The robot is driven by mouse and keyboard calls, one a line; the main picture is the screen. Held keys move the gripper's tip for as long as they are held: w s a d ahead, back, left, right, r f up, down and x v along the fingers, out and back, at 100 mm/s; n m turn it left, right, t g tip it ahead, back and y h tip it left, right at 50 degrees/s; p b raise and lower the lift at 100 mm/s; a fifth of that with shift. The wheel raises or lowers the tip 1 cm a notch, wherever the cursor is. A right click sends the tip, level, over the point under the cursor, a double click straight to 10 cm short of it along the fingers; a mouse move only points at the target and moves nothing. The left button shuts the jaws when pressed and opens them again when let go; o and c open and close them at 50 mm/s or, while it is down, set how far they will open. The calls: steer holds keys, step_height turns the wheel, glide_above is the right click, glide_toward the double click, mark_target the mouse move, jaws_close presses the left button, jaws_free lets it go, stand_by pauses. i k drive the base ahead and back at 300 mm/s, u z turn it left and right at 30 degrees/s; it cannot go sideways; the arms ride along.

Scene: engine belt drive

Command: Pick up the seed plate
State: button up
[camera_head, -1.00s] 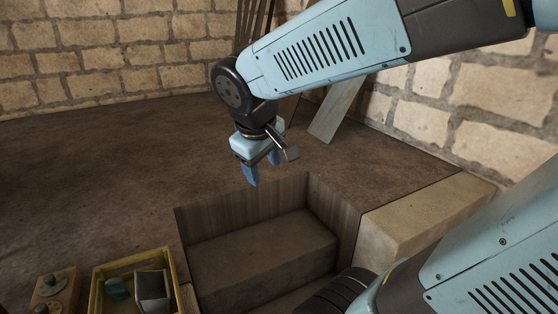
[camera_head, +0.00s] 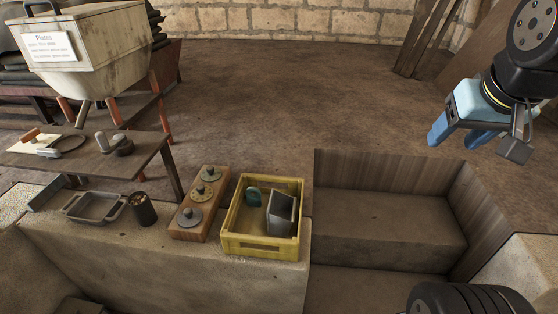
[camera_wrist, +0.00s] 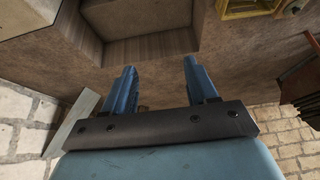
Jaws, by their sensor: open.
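Several round grey discs with knobs, which look like seed plates (camera_head: 189,217), sit in a row on a wooden block (camera_head: 186,233) on the stone ledge in the head view. Which one is meant I cannot tell. My gripper (camera_head: 460,136) is at the right of the head view, far from the discs, above the floor beyond the pit. Its blue fingers are apart and empty; they also show in the wrist view (camera_wrist: 160,66).
A yellow crate (camera_head: 263,247) beside the block holds a grey box (camera_head: 281,213) and a green piece (camera_head: 253,196). A dark cup (camera_head: 143,210) and metal trays (camera_head: 95,207) stand left. A labelled hopper (camera_head: 92,45) stands behind the table. A stepped pit (camera_head: 385,225) lies right of the crate.

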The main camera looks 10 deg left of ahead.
mark_target(189, 217)
steer(key=k, duration=0.45)
steer(key=u, duration=1.8)
steer(key=k, duration=0.8)
steer(key=z, duration=0.2)
steer(key=i, duration=1)
steer(key=z, duration=0.1)
